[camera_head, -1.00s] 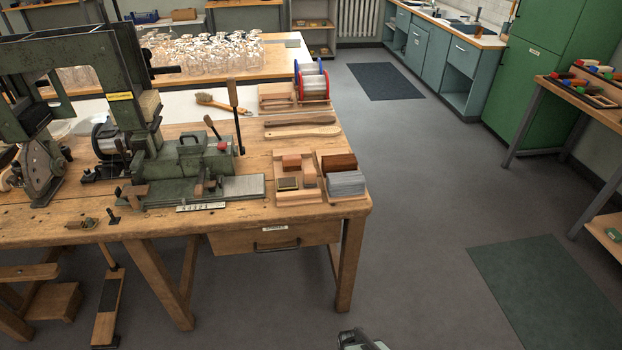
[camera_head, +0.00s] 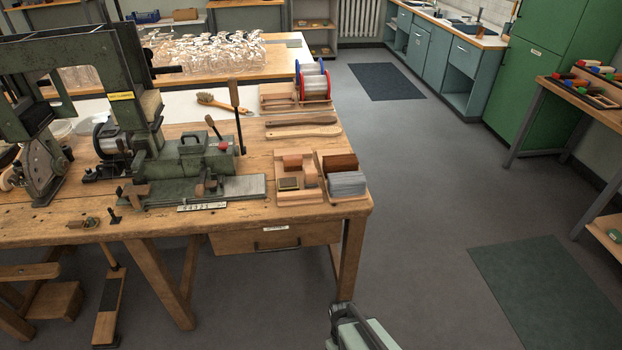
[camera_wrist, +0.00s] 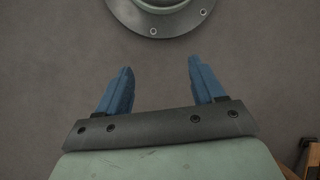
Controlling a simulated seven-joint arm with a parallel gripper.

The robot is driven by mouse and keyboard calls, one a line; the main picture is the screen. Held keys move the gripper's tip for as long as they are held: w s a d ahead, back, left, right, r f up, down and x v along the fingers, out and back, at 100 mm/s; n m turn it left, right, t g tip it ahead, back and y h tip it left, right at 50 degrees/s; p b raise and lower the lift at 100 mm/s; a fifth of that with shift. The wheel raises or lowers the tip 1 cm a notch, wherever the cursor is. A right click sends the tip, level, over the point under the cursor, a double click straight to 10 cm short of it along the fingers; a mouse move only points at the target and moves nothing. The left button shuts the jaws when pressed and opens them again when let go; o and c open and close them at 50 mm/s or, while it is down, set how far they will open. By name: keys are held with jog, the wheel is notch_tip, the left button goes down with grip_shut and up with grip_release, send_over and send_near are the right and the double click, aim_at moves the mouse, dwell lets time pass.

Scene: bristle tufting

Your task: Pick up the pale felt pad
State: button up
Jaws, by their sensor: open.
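I cannot single out the pale felt pad for sure. A sectioned wooden tray (camera_head: 300,199) on the near right corner of the workbench holds small blocks and a dark square piece with a pale rim (camera_head: 288,183); a pad among them is too small to tell. My gripper shows in the wrist view (camera_wrist: 160,66) with two blue fingers spread apart and nothing between them, above bare grey floor. In the head view, part of my arm's end (camera_head: 355,328) shows at the bottom edge, in front of the bench and well below the tray.
The wooden workbench (camera_head: 150,228) carries a green machine (camera_head: 195,160) with an upright lever left of the tray. Grey bristle bundles (camera_head: 346,184) stand at its right. Brush handles (camera_head: 303,132) and spools (camera_head: 313,80) lie behind.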

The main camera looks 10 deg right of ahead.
jog(key=w+a+r+n+t, duration=0.2)
jog(key=w+a+r+n, duration=0.15)
jog(key=w+r, duration=0.45)
jog(key=w+a+r+n+t, duration=0.1)
jog(key=w+a+r+n, duration=0.2)
jog(key=w+r+n, duration=0.5)
jog(key=w+a+r+n+t+y, duration=0.1)
jog(key=w+a+r+n+t, duration=0.15)
jog(key=w+r, duration=0.55)
jog(key=w+a+r+n+t, duration=0.1)
jog(key=w+a+r+n, duration=0.25)
jog(key=w+r, duration=0.45)
notch_tip(320, 180, up, 17)
jog(key=m+g+h, duration=0.1)
jog(key=m, duration=0.2)
send_over(311, 171)
notch_tip(311, 171, down, 8)
jog(key=shift+s+a+r, duration=0.1)
jog(key=shift+r, duration=0.05)
jog(key=shift+w+f, duration=0.15)
jog(key=shift+f, duration=1.15)
jog(key=shift+w+f, duration=0.1)
jog(key=shift+f, duration=1.2)
